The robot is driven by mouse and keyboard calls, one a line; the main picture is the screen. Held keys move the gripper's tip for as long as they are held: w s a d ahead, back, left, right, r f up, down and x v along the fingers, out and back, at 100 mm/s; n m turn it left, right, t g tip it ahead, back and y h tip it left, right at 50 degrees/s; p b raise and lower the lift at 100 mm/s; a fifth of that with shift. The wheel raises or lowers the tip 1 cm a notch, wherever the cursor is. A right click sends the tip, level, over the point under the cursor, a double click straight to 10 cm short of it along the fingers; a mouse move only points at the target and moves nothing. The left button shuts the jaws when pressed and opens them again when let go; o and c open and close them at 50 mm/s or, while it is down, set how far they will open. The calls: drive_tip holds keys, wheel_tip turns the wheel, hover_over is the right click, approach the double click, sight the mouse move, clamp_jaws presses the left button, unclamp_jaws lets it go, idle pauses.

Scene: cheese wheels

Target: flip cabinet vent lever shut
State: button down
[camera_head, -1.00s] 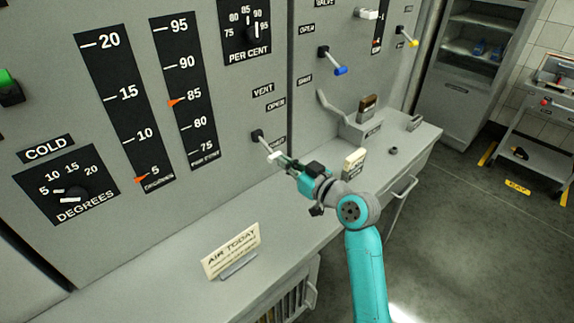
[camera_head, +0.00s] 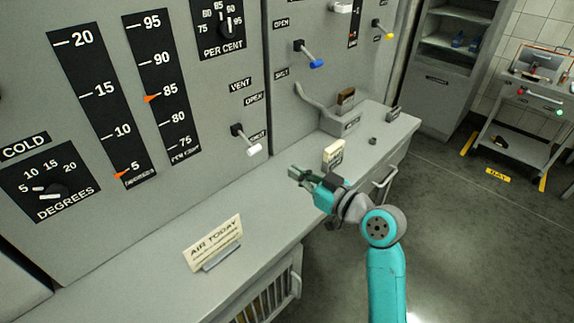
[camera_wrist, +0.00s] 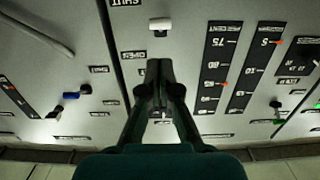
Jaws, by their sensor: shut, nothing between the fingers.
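The vent lever, with a dark pivot and a white handle (camera_head: 253,149), is on the grey cabinet front below the VENT and OPEN labels. Its handle points down and right, beside the SHUT label (camera_head: 257,136). The white handle also shows at the top of the wrist view (camera_wrist: 160,24), where the cabinet appears upside down. My gripper (camera_head: 296,173) is shut and empty. It is right of and below the handle in the head view, over the ledge, with a visible gap between them. In the wrist view my fingertips (camera_wrist: 160,66) are together.
The ledge (camera_head: 130,275) runs below the panel. It holds an AIR TODAY card (camera_head: 213,243) and a small cream card (camera_head: 333,152). A blue-tipped lever (camera_head: 315,63) and a curved grey handle (camera_head: 313,103) are farther right. Open floor lies right of my arm.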

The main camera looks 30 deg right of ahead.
wheel_tip(320, 180, up, 2)
drive_tip(key=m+g, duration=0.1)
drive_tip(key=m, duration=0.8)
drive_tip(key=m+g, duration=0.2)
drive_tip(key=m, duration=0.7)
approach(257, 150)
drive_tip(key=shift+h, duration=0.4)
drive_tip(key=x, duration=0.7)
drive_tip(key=shift+a+r, duration=0.1)
drive_tip(key=shift+a, duration=0.25)
drive_tip(key=shift+w+a+f, duration=0.15)
drive_tip(key=shift+w+f, duration=0.3)
drive_tip(key=shift+f, duration=0.3)
